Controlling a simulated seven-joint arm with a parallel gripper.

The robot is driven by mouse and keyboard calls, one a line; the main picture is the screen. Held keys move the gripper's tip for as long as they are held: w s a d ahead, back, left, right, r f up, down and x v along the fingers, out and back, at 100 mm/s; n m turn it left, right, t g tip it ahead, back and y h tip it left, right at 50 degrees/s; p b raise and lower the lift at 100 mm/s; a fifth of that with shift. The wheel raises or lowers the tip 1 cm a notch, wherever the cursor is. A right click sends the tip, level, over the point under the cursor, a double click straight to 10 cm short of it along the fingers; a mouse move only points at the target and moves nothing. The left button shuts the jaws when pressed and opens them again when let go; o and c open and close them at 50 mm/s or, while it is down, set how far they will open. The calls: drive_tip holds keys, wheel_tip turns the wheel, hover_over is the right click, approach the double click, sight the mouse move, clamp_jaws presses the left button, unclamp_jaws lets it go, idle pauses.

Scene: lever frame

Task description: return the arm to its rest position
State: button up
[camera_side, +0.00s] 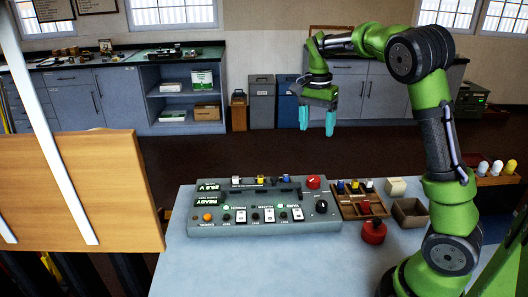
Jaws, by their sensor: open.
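My gripper (318,119) has two teal fingers that point down. They are apart, with nothing between them. It hangs high above the far edge of the table, in front of the bins at the back of the room, and touches nothing. My green arm rises at the right and bends over to the left to hold it. Below it on the table stands a grey control panel (222,236) with buttons, switches, a small display, a black knob and a red knob.
Right of the panel are a wooden tray (350,211) with small coloured parts, a cream block (396,187), an open box (410,213) and a red knob-like piece (373,231). A wooden board (105,190) stands at the left. The table front (270,275) is clear.

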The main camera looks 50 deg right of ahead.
idle(0.3)
drive_tip(key=s+a+r+n+t+y, duration=0.1)
drive_tip(key=s+a+n+t, duration=0.3)
drive_tip(key=a, duration=0.6)
drive_tip(key=s+a+r+n+t+y, duration=0.1)
drive_tip(key=s+a+n+t, duration=0.2)
drive_tip(key=s+a+n, duration=0.5)
drive_tip(key=s+a, duration=0.2)
drive_tip(key=s, duration=0.1)
drive_tip(key=shift+s+a+r+n+t, duration=0.2)
drive_tip(key=shift+a+r+n+t, duration=0.15)
drive_tip(key=shift+n+t, duration=0.05)
